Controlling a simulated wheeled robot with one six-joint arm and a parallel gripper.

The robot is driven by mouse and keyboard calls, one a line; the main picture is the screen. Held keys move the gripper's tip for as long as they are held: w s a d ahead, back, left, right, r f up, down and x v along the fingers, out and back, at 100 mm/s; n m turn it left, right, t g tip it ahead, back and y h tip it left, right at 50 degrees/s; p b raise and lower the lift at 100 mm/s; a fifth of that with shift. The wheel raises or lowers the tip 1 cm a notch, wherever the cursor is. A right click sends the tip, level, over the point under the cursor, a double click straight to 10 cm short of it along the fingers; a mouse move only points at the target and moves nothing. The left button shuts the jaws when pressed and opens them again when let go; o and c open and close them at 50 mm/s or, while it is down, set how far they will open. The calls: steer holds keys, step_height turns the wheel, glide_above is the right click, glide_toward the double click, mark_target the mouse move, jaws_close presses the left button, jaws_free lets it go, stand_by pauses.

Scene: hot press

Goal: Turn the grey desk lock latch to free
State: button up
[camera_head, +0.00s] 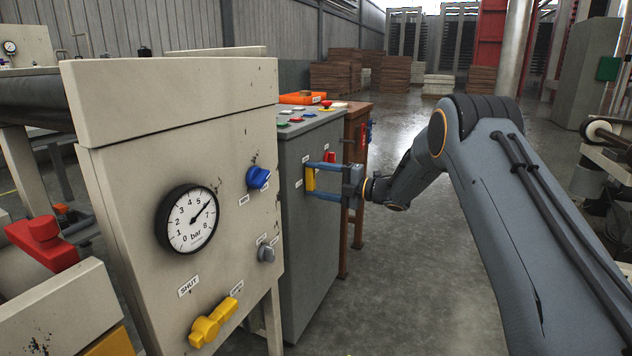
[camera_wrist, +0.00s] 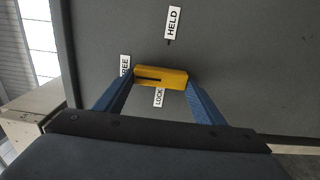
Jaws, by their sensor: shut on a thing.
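The lock latch is a yellow bar (camera_head: 310,180) on the front of the grey desk (camera_head: 304,240). It stands upright in the head view and lies across the middle of the wrist view (camera_wrist: 165,75). A dark slot runs along its left half there, towards a partly hidden label reading FREE (camera_wrist: 125,64). A label reading HELD (camera_wrist: 173,22) is above the latch, and a partly covered LOCK label (camera_wrist: 158,97) is below it. My gripper (camera_head: 322,180) has blue fingers, one at each end of the latch, and is shut on it.
A beige panel (camera_head: 120,130) with a gauge (camera_head: 188,218), a blue knob (camera_head: 258,177), a grey knob (camera_head: 266,253) and a yellow handle (camera_head: 212,322) stands left of the desk. A red knob (camera_head: 330,157) sits close to my gripper. The floor (camera_head: 430,270) right of the desk is clear.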

stand_by(0.3)
steer(key=o, duration=1.1)
steer(key=shift+c, duration=0.2)
steer(key=p+v, duration=0.1)
steer(key=v, duration=0.6)
steer(key=shift+s+d, duration=0.15)
steer(key=shift+d, duration=0.2)
